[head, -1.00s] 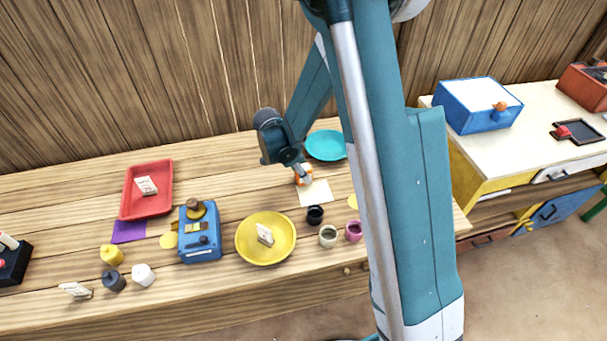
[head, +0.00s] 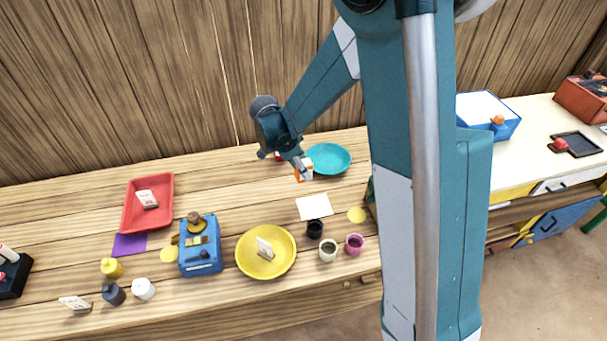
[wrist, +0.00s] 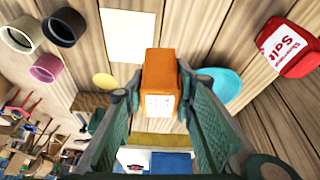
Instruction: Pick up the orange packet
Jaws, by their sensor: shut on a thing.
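The orange packet (wrist: 161,72) is between the two fingers of my gripper (wrist: 160,98) in the wrist view. It is box-shaped, with a white label on one face. In the head view the packet (head: 304,170) hangs at the tip of my gripper (head: 299,166), beside the teal plate and above the wooden table. The fingers are shut on it. It looks clear of the table, with the white square card (head: 314,206) bare nearer the front. The card also shows in the wrist view (wrist: 127,35).
A teal plate (head: 328,153) lies right of my gripper. A red salt packet (wrist: 288,46) stands close by, mostly hidden in the head view. Several cups, a yellow bowl (head: 254,270), a blue scale (head: 200,262) and a red tray (head: 131,217) stand nearer the front and left.

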